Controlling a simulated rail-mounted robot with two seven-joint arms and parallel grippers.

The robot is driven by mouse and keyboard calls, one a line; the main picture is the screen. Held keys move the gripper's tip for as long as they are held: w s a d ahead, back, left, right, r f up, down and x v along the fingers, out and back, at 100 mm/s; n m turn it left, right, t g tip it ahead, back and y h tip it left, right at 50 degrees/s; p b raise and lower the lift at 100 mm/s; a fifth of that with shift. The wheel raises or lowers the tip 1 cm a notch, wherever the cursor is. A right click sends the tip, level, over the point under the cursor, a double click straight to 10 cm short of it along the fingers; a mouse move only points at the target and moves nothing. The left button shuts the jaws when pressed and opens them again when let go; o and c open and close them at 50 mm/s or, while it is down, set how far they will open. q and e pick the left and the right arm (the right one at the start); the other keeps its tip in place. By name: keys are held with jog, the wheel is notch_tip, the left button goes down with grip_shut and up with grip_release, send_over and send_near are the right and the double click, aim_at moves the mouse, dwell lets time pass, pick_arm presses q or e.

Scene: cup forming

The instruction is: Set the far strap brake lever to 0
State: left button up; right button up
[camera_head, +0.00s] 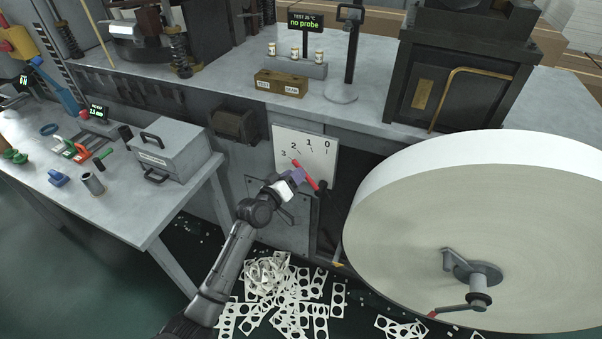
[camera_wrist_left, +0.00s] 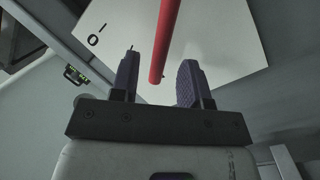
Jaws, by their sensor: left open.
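The far strap brake lever (camera_head: 309,180) is a red bar in front of a white scale plate (camera_head: 318,146) marked 3, 2, 1, 0. Its upper end lies by the low-left part of the scale, near the 2 and 3 side and away from 0. In the left wrist view the red lever (camera_wrist_left: 168,35) runs between the two fingers, with visible gaps on both sides. My left gripper (camera_head: 299,176) is open around the lever; its purple fingers (camera_wrist_left: 158,65) straddle the bar. The plate (camera_wrist_left: 220,40) fills the background, with the 0 visible. My right gripper is out of view.
A large pale strip roll (camera_head: 400,220) with a crank stands close on the right. Punched scrap (camera_head: 275,290) lies on the floor below. A side table (camera_head: 60,180) with a grey case (camera_head: 170,150) is on the left, the workbench (camera_head: 340,110) behind.

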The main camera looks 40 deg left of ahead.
pick_arm(q)
jog(key=shift+w+a+b, duration=0.1)
jog(key=shift+w+b, duration=0.45)
jog(key=shift+w, duration=1.3)
grip_shut()
